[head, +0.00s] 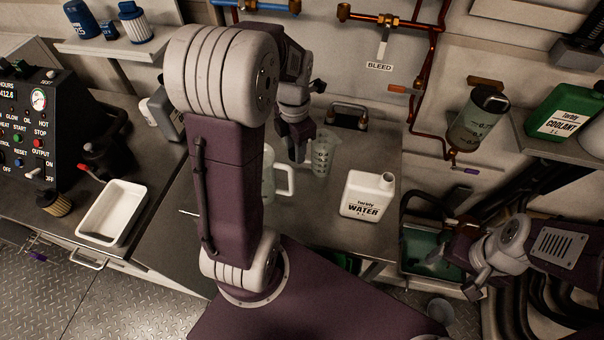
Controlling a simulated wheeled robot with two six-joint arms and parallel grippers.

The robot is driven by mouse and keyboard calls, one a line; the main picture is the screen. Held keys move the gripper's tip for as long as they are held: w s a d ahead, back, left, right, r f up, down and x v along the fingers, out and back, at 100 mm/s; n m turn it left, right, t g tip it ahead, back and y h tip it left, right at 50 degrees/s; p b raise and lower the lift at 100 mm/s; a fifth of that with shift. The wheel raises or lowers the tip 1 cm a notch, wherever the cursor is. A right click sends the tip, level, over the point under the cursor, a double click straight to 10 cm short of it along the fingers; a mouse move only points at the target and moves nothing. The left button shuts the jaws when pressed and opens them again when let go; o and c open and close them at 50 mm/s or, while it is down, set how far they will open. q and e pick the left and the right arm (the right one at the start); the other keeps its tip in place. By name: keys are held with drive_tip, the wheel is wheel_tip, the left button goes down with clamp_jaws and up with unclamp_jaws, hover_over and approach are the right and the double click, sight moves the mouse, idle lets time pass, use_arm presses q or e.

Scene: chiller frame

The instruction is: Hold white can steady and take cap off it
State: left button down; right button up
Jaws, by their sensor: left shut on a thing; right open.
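The white can (366,202), labelled WATER, stands upright on the metal bench right of centre. Its short neck (387,179) at the upper right is uncovered by any gripper, and I see no distinct cap on it. My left gripper (298,152) is behind and left of the can, clear of it, beside a clear beaker (323,153). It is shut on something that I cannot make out. My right gripper (458,266) is open, right of and below the can, over a green-lined basin, apart from the can.
A clear jug (286,181) stands partly hidden behind my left arm. A white tray (112,212) and control panel (28,125) are at left. A green coolant can (566,112) is on the right shelf. Copper pipes (430,65) run along the back wall.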

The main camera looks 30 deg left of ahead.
use_arm(q)
wheel_tip(320, 180, down, 5)
drive_tip(key=w+b, duration=0.1)
drive_tip(key=b, duration=0.4)
hover_over(297, 184)
drive_tip(key=f, duration=0.6)
drive_tip(key=shift+w, duration=0.25)
drive_tip(key=f, duration=0.3)
drive_tip(key=shift+s+f, duration=0.15)
drive_tip(key=shift+s, duration=0.05)
drive_tip(key=shift+w+f, duration=0.2)
drive_tip(key=shift+f, duration=0.05)
use_arm(e)
wheel_tip(297, 184, down, 7)
drive_tip(key=shift+w+r, duration=0.15)
drive_tip(key=shift+w, duration=0.3)
use_arm(q)
drive_tip(key=shift+s, duration=0.1)
drive_tip(key=shift+f, duration=0.15)
drive_tip(key=c, duration=1)
unclamp_jaws()
